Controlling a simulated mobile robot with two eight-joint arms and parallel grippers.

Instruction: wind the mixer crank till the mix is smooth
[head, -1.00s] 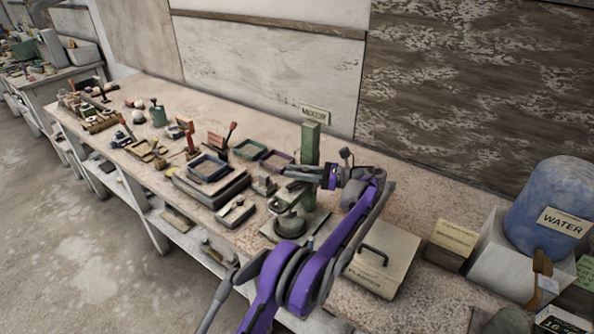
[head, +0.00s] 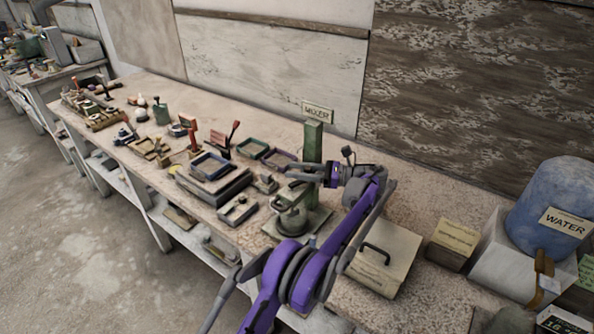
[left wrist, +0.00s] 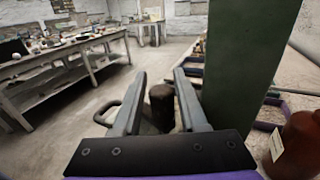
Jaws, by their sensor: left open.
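The mixer's green post (head: 313,146) stands at the back of the bench under a MIXER label (head: 318,113). A round metal bowl (head: 291,222) sits at its foot. My left gripper (head: 296,171) is beside the post, above the bowl, its arm coming up from the bottom of the head view. In the left wrist view its two fingers (left wrist: 160,98) are apart, with a dark brown upright knob (left wrist: 161,104), apparently the crank's grip, between them. I see a gap on each side of the knob. The post (left wrist: 243,65) rises just right of the fingers. The mix is not visible.
A lidded box (head: 384,262) with a black handle lies right of my arm. A small labelled box (head: 453,246) and a blue water barrel (head: 556,205) stand further right. Trays, including a blue-rimmed one (head: 209,167), and tools crowd the bench to the left.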

